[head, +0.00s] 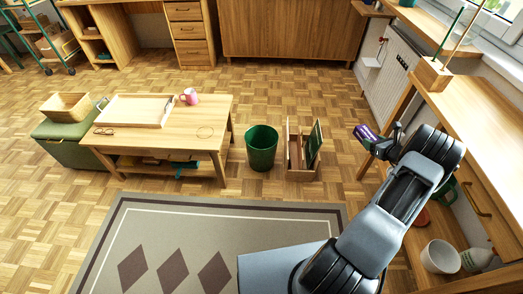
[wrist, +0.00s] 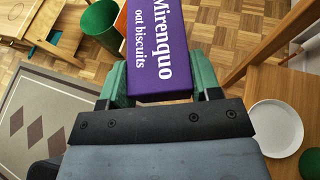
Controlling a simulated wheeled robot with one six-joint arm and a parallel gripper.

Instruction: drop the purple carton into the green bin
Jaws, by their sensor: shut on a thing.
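The purple carton (wrist: 158,50), printed "Mirenquo oat biscuits", is held between the green fingers of my gripper (wrist: 160,88) in the wrist view. In the head view the carton (head: 365,133) shows at the tip of my gripper (head: 374,144), held in the air to the right of the green bin. The green bin (head: 262,148) stands upright on the parquet floor, between the low table and a wooden box. It also shows in the wrist view (wrist: 102,30) at the upper left, apart from the carton. Its inside bottom is hidden.
A wooden box with upright panels (head: 302,165) stands just right of the bin. The low table (head: 215,125) is to its left. A wooden desk (head: 470,120) runs along the right, with a white bowl (head: 440,257) below. Floor behind the bin is clear.

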